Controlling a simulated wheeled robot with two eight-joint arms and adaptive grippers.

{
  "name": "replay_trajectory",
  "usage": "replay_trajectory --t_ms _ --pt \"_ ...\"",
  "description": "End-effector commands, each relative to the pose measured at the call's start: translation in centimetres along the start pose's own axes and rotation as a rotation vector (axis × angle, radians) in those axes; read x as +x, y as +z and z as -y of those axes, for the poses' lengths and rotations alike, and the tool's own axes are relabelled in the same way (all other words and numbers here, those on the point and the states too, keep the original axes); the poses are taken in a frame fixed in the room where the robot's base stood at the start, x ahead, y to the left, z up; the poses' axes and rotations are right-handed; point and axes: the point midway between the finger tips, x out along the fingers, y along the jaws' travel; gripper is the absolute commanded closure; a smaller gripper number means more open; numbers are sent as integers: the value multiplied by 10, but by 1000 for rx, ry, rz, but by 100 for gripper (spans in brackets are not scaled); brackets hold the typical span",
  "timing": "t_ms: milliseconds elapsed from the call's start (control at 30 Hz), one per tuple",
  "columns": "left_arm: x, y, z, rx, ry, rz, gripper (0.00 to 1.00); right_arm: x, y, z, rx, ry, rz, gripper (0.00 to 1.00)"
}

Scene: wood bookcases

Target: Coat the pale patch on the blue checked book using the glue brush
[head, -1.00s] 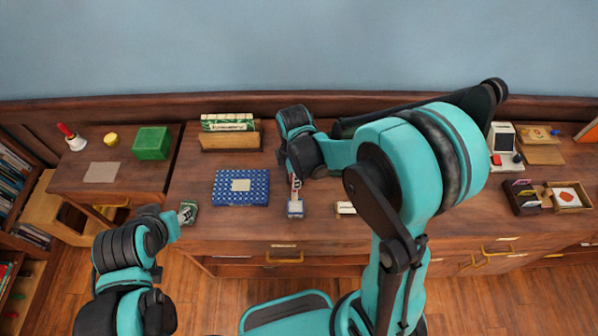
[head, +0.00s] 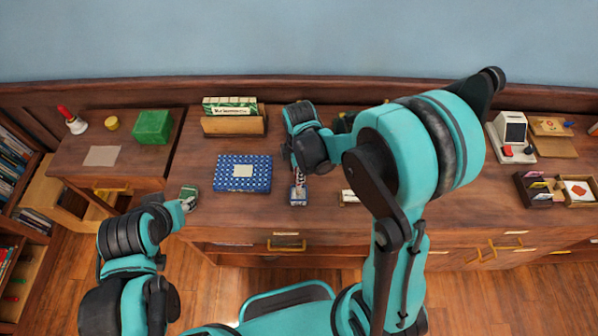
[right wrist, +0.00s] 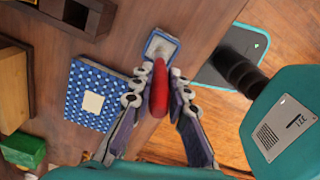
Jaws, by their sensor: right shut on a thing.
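The blue checked book (head: 256,178) lies flat on the desk with a pale patch (head: 243,171) near its middle. Both also show at the left of the right wrist view, the book (right wrist: 78,112) and the patch (right wrist: 93,102). My right gripper (head: 299,179) is right of the book, shut on the red handle of the glue brush (right wrist: 160,85). The brush's far end meets a small blue-and-white glue pot (head: 298,198); its bristles are hidden. The pot also shows in the wrist view (right wrist: 161,45). My left gripper (head: 188,204) is at the desk's front left; its jaw opening is unclear.
A small green item (head: 189,191) lies by my left gripper. A wooden card holder (head: 234,125) stands behind the book. A small pale-topped block (head: 348,197) lies right of the pot. A green box (head: 153,127) stands on the left cabinet. The desk between book and pot is clear.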

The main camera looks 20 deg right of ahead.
Motion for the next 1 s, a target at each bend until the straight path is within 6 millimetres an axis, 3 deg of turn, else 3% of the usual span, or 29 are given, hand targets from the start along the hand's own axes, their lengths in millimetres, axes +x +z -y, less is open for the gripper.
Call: replay_trajectory --t_ms 1000 --pt "7 5 0 0 0 0 60 9 0 0 0 0 0 100"
